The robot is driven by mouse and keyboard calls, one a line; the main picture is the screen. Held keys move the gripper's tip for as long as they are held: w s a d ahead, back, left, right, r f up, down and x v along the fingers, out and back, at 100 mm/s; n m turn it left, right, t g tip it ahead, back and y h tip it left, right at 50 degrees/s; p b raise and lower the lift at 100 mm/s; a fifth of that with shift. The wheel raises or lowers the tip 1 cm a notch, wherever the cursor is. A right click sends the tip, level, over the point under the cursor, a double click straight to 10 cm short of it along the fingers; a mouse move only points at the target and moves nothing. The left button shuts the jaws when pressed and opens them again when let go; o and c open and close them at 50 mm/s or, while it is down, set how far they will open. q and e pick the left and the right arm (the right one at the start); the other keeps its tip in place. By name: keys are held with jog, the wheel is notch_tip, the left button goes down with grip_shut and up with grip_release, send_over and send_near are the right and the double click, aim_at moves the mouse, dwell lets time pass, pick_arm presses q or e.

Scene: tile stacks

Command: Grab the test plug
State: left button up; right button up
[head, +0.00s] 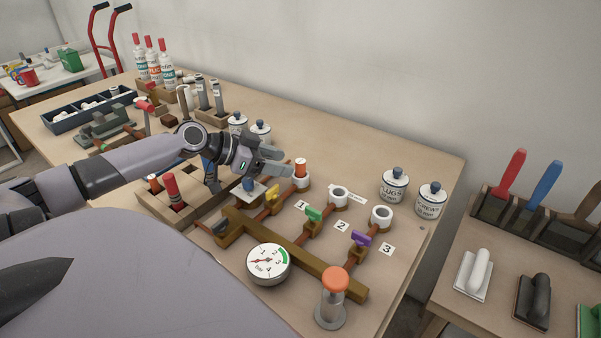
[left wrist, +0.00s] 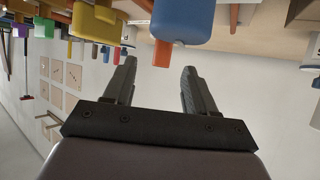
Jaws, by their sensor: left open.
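The test plug appears to be the orange-red cylinder (head: 301,168) standing upright in the white ring fitting by label 1. An orange end (left wrist: 162,54), probably the same plug, shows in the left wrist view beyond the fingertips, partly hidden by a blue block. My left gripper (head: 283,163) is open and empty, just left of the plug, with its fingers pointing towards it. Its two fingers (left wrist: 160,72) also show spread apart in the left wrist view. I cannot tell the exact gap to the plug. My right gripper is not in view.
Yellow (head: 271,193), green (head: 314,214) and purple (head: 361,238) valve handles sit along the brown pipe rig. A pressure gauge (head: 268,264) and an orange-topped glass (head: 334,290) stand in front. Jars (head: 394,185) stand behind.

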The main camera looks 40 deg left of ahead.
aim_at(300, 172)
pick_arm(q)
jog(key=shift+x, duration=2.1)
jog(key=shift+a, duration=0.1)
grip_shut()
